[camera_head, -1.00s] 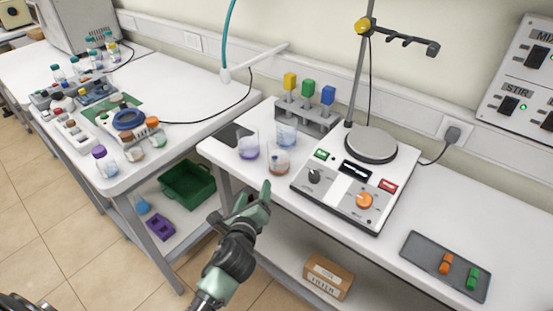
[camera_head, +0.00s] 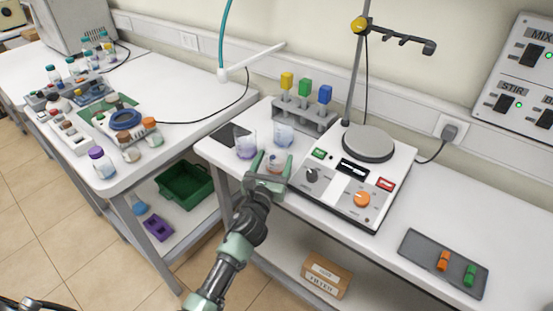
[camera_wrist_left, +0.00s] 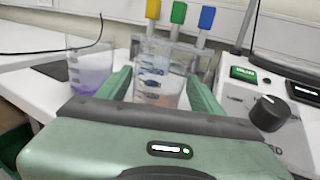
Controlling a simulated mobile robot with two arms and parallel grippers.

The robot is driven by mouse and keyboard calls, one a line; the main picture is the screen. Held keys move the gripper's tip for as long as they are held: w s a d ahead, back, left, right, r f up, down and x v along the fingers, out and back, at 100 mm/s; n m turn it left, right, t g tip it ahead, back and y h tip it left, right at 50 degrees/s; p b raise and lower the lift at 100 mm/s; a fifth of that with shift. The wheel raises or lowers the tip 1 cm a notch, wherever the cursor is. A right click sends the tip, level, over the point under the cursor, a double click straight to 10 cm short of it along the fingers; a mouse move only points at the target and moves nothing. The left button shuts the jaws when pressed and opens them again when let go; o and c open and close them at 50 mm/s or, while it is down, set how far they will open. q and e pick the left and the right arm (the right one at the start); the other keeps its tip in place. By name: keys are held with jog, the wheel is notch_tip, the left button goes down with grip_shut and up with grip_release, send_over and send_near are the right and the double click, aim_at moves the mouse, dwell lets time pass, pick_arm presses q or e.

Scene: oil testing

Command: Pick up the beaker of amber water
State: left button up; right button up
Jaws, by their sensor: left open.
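The beaker of amber water (camera_head: 277,157) stands upright at the front of the right-hand bench, left of the hotplate. My left gripper (camera_head: 273,164) is open, with its green fingers on either side of the beaker. The left wrist view also shows the beaker (camera_wrist_left: 158,72) between the spread fingers, with markings on its glass and a faint brownish tint low down. I cannot tell whether the fingers touch it. The gripper body hides its base. My right gripper is not in view.
A beaker of purple liquid (camera_head: 246,146) stands close on the left, and a pale bluish beaker (camera_head: 284,135) just behind. A rack (camera_head: 316,121) with yellow, green and blue tops is farther back. The hotplate stirrer (camera_head: 338,186) is close on the right.

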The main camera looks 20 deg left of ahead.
pick_arm(q)
jog(key=shift+w+a+f, duration=0.1)
jog(key=shift+w+f, duration=0.05)
jog(key=shift+w, duration=1.3)
jog(key=c, duration=1.3)
